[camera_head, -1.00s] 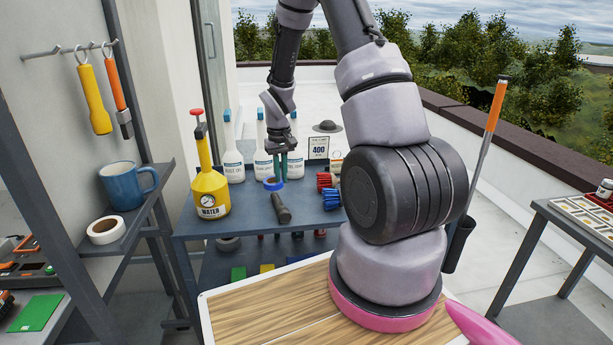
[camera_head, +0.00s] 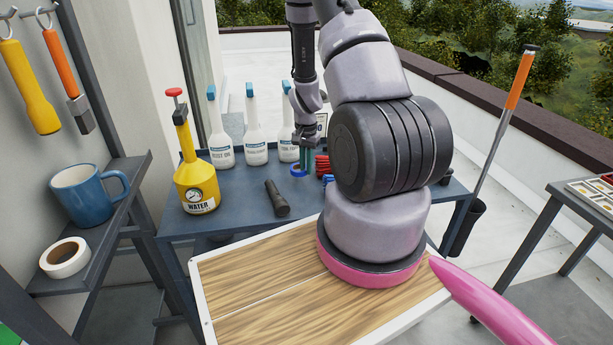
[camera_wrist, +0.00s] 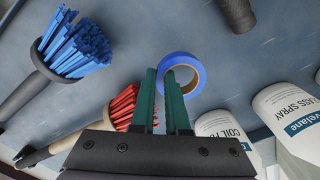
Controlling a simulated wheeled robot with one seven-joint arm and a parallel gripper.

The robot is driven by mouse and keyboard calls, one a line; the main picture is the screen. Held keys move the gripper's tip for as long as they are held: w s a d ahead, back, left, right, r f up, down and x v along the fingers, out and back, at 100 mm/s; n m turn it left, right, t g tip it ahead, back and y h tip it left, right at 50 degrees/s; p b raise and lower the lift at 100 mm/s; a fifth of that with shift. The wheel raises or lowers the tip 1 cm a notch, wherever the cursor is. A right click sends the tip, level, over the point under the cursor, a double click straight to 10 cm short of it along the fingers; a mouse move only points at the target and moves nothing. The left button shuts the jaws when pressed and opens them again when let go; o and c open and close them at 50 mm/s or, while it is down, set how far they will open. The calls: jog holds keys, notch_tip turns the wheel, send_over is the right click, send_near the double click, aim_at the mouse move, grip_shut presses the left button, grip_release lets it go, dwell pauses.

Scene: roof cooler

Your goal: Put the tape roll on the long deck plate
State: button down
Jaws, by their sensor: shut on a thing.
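The blue tape roll (camera_head: 298,170) is at my gripper (camera_head: 305,157), over the back part of the grey workbench (camera_head: 235,212). In the wrist view the tape roll (camera_wrist: 193,72) is a blue ring at the fingertips of my gripper (camera_wrist: 162,75). The green fingers are shut on the near wall of the ring. I cannot tell whether the roll touches the bench. A second, white tape roll (camera_head: 65,257) lies on the left shelf. I cannot tell which surface is the long deck plate; my own wood-topped deck (camera_head: 265,290) is in front.
Spray bottles (camera_head: 254,140) and a yellow water sprayer (camera_head: 194,170) stand on the bench. A black flashlight-like tool (camera_head: 277,198) lies near its front. Red and blue brushes (camera_wrist: 75,48) lie beside my gripper. A blue mug (camera_head: 85,193) stands on the left shelf.

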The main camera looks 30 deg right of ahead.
jog(key=shift+f, duration=1.9)
jog(key=shift+f, duration=0.1)
jog(key=c, duration=0.9)
grip_release()
